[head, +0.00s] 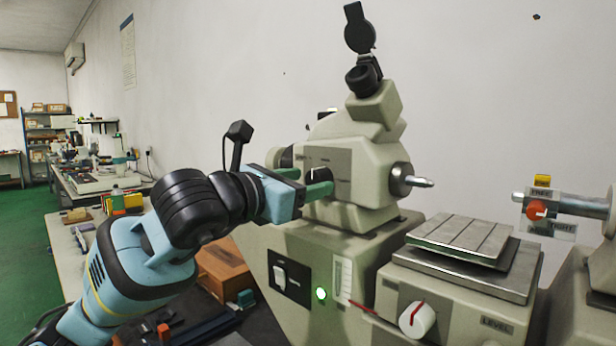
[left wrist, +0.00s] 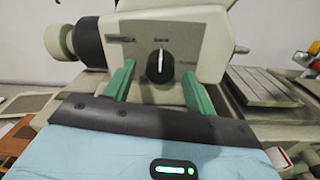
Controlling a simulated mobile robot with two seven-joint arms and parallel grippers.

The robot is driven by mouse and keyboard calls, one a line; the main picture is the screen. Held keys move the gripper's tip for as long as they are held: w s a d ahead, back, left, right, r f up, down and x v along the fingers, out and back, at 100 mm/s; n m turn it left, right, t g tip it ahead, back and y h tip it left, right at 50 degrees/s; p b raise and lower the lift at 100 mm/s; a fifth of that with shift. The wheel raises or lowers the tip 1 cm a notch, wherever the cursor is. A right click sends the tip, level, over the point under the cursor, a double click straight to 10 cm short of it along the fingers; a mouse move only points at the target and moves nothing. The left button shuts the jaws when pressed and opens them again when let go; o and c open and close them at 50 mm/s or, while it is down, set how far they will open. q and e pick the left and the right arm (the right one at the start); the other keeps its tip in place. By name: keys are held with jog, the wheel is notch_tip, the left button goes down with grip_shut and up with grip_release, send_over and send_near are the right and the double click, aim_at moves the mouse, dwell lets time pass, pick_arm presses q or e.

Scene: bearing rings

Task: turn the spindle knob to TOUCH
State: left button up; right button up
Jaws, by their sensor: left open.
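The spindle knob (left wrist: 159,68) is a black knob with a white pointer line on the grey plate of the machine head. Its pointer stands about upright in the left wrist view; the small labels above it are too blurred to read. In the head view the knob (head: 319,174) shows only partly, behind my gripper. My left gripper (head: 306,182) is open, with its two green fingers pointing at the plate. In the left wrist view the fingers (left wrist: 157,80) stand on either side of the knob, apart from it. My right gripper is in neither view.
The machine head (head: 350,150) carries an eyepiece above and a metal spindle end at right. Below are a switch panel with a green lamp (head: 321,294), a white knob (head: 416,318) marked LEVEL and a slotted metal table (head: 460,238). An orange FREE/TIGHT knob (head: 537,210) is at right.

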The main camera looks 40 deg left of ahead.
pick_arm(q)
jog(key=shift+w, duration=0.75)
jog(key=c, duration=1)
